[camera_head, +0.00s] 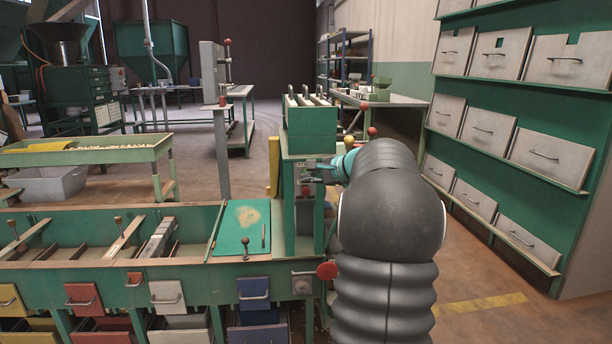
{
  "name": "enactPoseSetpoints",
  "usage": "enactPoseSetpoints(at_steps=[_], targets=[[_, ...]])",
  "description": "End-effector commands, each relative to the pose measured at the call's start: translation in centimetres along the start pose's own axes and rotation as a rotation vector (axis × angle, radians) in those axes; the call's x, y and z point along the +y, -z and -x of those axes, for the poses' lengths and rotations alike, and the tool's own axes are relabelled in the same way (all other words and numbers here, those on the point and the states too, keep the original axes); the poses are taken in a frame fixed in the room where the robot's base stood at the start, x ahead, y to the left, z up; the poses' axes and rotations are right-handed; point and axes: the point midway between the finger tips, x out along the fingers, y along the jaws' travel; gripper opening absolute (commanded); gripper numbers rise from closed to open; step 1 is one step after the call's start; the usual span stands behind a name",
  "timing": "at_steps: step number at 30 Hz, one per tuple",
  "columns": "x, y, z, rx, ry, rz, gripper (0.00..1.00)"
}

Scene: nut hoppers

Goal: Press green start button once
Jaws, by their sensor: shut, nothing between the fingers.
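I cannot pick out a green start button. My black arm fills the right of centre and reaches away from me. Past its teal band, my gripper (313,171) is small, shut and empty. It is in front of the green machine frame (286,190), below the green slotted hopper box (311,128). I cannot tell whether it touches anything. The arm hides what lies behind it, to the right of the frame.
A green bench with bins (180,268) spans the lower left, with a red round knob (327,270) at its right end. A grey drawer rack (530,150) stands at the right. A yellow post (274,165) stands beside the frame. Floor is open between the arm and rack.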

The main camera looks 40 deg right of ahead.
Motion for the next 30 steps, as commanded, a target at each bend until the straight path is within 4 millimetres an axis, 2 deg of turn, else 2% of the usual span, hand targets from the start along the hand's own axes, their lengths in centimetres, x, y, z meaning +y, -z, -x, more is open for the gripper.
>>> enactPoseSetpoints(at_steps=[30], targets=[[-0.49, 0.45, -0.63, 0.000, 0.000, 0.000, 0.00]])
